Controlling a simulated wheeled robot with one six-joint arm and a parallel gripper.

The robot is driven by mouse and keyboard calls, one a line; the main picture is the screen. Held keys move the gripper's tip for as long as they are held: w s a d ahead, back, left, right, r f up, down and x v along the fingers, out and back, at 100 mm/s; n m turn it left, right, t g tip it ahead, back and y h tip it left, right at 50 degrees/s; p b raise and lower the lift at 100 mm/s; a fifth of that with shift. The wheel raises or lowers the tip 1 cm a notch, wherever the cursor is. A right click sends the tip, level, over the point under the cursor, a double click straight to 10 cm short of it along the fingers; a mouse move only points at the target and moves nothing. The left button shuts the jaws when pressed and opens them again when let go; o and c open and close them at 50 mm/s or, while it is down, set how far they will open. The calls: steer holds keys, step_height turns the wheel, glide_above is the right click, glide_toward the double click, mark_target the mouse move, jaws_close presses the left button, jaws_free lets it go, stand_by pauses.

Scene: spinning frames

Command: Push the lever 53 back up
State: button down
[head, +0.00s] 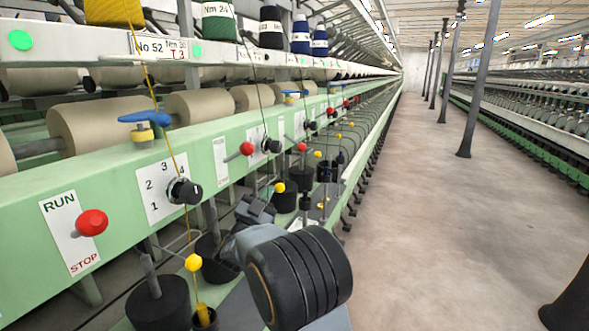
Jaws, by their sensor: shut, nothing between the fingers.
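The number 53 is not readable on any lever. The nearest red-knobbed lever (91,222) is at the left, on a white plate with RUN above and STOP below; its knob shows between the two words. A second red-knobbed lever (247,148) sticks out farther along the green rail, beside its own white plate. A third red knob (302,147) is beyond it, lower against its rail. My gripper (258,207) is shut and empty, in front of the rail, below and right of the second knob. It appears apart from every lever. My own wrist partly hides the area below.
A dial (184,191) numbered 1 to 4 sits right of the nearest lever. Thin rods with yellow balls (193,262) stick out below the rail. Yarn runs down from a yellow spool (113,10). A plate above reads No 52. The aisle floor (430,220) is clear.

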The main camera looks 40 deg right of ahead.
steer(key=m+g+h, duration=0.1)
steer(key=g, duration=0.1)
steer(key=s+a+m+g+h, duration=0.1)
steer(key=g, duration=0.1)
steer(key=s+f+m+g+h+b, duration=0.1)
steer(key=g+h, duration=0.1)
steer(key=shift+a+m, duration=0.15)
steer(key=shift+m, duration=0.25)
steer(key=shift+r, duration=0.1)
steer(key=p, duration=0.3)
glide_toward(295, 142)
steer(key=d+r, duration=0.2)
steer(key=d, duration=0.4)
steer(key=shift+s+r, duration=0.2)
steer(key=shift+s, duration=0.15)
